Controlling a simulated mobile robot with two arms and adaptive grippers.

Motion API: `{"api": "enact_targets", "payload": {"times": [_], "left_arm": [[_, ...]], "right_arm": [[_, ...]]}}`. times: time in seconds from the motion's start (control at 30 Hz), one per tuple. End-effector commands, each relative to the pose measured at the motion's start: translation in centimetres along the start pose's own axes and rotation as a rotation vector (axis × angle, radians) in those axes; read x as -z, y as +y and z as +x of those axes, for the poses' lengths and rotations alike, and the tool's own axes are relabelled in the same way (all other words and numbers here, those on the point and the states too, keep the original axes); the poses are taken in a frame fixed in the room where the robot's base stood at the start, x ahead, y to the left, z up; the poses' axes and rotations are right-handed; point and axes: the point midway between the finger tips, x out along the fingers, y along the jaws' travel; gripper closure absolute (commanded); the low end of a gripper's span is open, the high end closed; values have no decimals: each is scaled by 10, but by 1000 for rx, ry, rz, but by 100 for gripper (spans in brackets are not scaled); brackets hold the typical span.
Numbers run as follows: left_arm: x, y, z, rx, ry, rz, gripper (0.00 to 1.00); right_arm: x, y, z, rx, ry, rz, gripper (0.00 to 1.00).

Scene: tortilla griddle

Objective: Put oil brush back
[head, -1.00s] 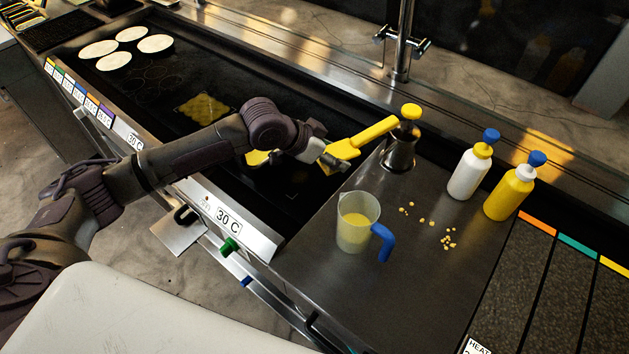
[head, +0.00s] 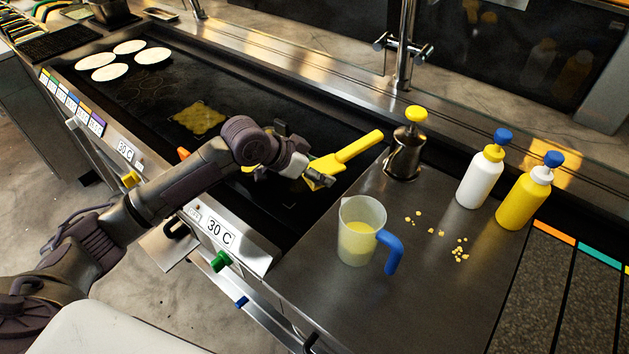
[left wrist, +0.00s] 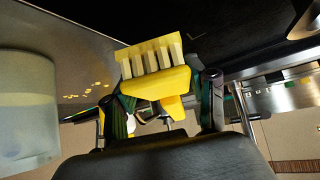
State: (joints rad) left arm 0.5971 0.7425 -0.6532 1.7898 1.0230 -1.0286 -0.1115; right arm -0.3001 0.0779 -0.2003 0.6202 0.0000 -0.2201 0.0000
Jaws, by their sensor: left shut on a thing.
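The oil brush (head: 352,150) is yellow, with a flat head and a long handle that points up and right in the head view. My left gripper (head: 308,172) is shut on it near the head and holds it over the right end of the black griddle. In the left wrist view the brush's pale bristles and yellow head (left wrist: 155,72) show between the two fingers of the gripper (left wrist: 165,95). A clear jug (head: 352,215) with yellow liquid and a blue handle stands on the steel counter, below and right of the brush in the head view. My right gripper is out of view.
A steel canister (head: 404,158) with a yellow top stands just right of the handle's end. A white bottle (head: 480,180) and a yellow bottle (head: 523,200) stand farther right. Yellow crumbs (head: 460,250) lie on the counter (head: 400,310). Tortillas (head: 110,72) lie on the griddle's far left.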

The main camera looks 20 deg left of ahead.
Motion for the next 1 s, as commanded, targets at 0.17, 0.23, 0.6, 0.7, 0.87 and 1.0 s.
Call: {"api": "enact_targets", "payload": {"times": [0.17,0.23,0.6,0.7,0.87,1.0], "left_arm": [[-9,-9,2,0,0,-1,86],[-13,-8,6,-1,1,-1,86],[-36,-8,29,0,2,1,86],[-36,-8,29,0,1,1,86],[-38,-8,31,0,1,1,38],[-38,-8,31,0,1,0,18]], "right_arm": [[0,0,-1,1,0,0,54],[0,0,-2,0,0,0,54],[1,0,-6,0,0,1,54],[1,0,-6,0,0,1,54],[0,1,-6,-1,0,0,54],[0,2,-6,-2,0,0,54]]}}
